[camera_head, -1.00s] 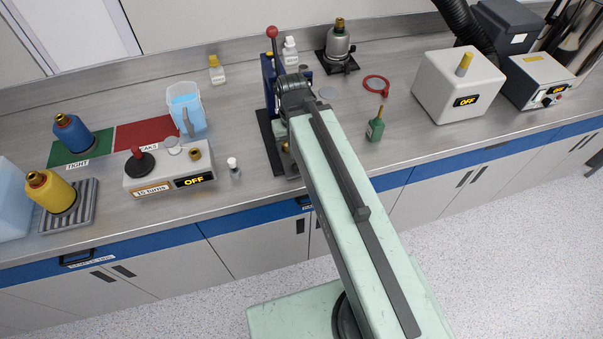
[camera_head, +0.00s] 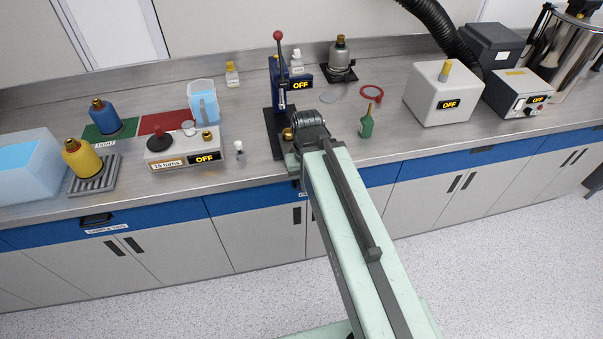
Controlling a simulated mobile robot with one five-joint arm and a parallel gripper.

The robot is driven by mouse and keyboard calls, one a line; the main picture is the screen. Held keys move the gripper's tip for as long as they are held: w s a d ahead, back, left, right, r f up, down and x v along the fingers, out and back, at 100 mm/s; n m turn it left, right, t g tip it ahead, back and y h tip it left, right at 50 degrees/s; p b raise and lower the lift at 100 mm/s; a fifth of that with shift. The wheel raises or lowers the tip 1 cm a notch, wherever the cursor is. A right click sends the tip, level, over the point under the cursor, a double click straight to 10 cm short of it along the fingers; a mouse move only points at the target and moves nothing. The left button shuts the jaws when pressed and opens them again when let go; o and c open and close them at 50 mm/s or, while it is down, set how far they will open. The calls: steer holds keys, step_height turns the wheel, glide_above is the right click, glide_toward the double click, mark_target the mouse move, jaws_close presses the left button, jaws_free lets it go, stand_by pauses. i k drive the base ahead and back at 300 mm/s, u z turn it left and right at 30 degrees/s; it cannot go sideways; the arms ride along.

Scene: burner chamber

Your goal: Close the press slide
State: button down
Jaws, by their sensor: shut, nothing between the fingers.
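The press (camera_head: 279,85) stands upright on the bench, with a blue body, a red-knobbed lever (camera_head: 278,36), an OFF display and a dark base plate. A brass piece (camera_head: 288,134) shows low at its front. A grey part (camera_head: 292,162) sits at the bench's front edge below it; I cannot tell whether this is the press slide. My gripper (camera_head: 308,128) is at the end of my pale green arm, just right of the press's lower front. It is shut and empty. My wrist hides the fingertips and part of the press, and contact cannot be told.
A small white-capped vial (camera_head: 239,149) and a control box (camera_head: 183,148) stand left. A white box (camera_head: 440,95) stands farther right. The bench between is mostly clear.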

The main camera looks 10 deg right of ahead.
mark_target(288, 148)
steer(key=k, duration=0.7)
steer(key=u, duration=1.6)
steer(key=i, duration=1.15)
steer(key=z, duration=0.9)
